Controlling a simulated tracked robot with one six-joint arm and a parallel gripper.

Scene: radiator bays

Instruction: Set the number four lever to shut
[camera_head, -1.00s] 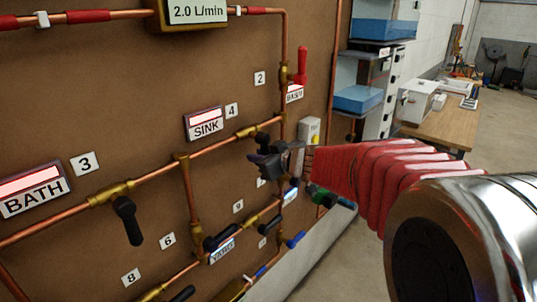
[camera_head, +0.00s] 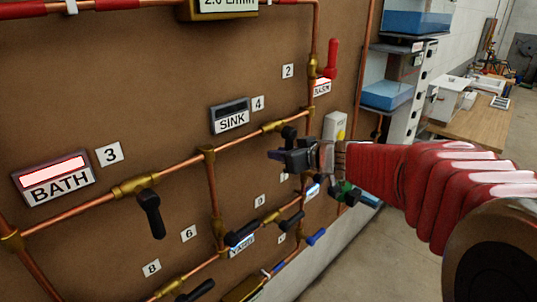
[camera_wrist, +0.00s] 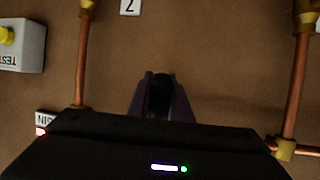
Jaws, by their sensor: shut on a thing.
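The number four valve (camera_head: 274,126) is a brass fitting on the sloping copper pipe, beside the number 4 tag (camera_head: 258,104) and the SINK sign (camera_head: 231,117). The sign's lamp window is dark. Its black lever (camera_head: 289,132) shows just above my gripper (camera_head: 285,157), which hides part of it. In the wrist view, my gripper (camera_wrist: 160,100) is shut on the lever, whose dark handle (camera_wrist: 160,92) stands between the two fingers. The lever's exact angle to the pipe is hard to tell.
The BATH sign (camera_head: 54,178) is lit pale red above the number 3 lever (camera_head: 151,213). A red lever (camera_head: 331,58) is at the upper right. Other dark levers sit below. Open floor lies right of the board.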

